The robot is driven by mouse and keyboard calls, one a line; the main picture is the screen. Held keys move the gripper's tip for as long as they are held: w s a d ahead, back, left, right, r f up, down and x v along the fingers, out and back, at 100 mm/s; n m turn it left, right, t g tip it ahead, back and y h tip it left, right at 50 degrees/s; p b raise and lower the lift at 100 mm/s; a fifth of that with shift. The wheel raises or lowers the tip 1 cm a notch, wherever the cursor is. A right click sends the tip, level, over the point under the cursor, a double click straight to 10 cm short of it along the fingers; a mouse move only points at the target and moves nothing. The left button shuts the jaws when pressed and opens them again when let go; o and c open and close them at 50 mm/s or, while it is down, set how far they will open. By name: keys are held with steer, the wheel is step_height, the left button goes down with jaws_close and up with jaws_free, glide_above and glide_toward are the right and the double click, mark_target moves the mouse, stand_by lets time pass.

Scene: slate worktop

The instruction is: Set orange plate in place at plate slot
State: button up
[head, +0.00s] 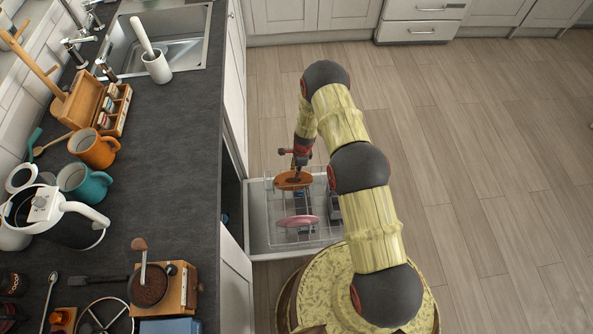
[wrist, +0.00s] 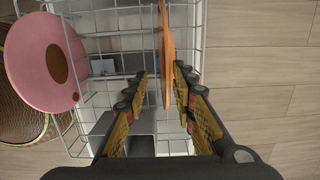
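The orange plate (head: 293,181) stands roughly on edge over the back part of the wire dish rack (head: 318,241) in the pulled-out dishwasher. In the wrist view the orange plate (wrist: 166,45) shows as a thin edge. My gripper (head: 299,165) is just above it, with its fingers (wrist: 160,78) apart and the plate's edge between them. The plate is close to the right finger; a gap shows to the left finger. I cannot tell whether the right finger touches it. The plate's lower edge and the exact slot are not clear.
A pink plate (head: 297,221) stands in the rack nearer the front; it also shows in the wrist view (wrist: 45,62). The worktop (head: 165,150) with mugs, a kettle and a grinder lies to the left. Open wooden floor (head: 480,150) lies to the right.

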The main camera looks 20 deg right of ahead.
step_height(320, 180, up, 12)
steer(key=d, duration=0.1)
steer(key=shift+s+d, duration=0.2)
stand_by(0.8)
steer(key=s+a+r+n+g, duration=0.2)
steer(key=s+r+n+g, duration=0.1)
steer(key=s+n, duration=0.55)
steer(key=s+r+n+t, duration=0.2)
steer(key=s+r+n, duration=0.2)
steer(key=r, duration=1.3)
steer(key=s+r+n+t+h, duration=0.1)
steer(key=s+r+n+t, duration=0.2)
steer(key=s+r, duration=0.8)
steer(key=s+r+n+t, duration=0.3)
steer(key=s+r+n, duration=0.2)
steer(key=r, duration=1.7)
steer(key=s, duration=0.3)
steer(key=shift+s+a+r, duration=0.15)
steer(key=shift+a+r, duration=0.25)
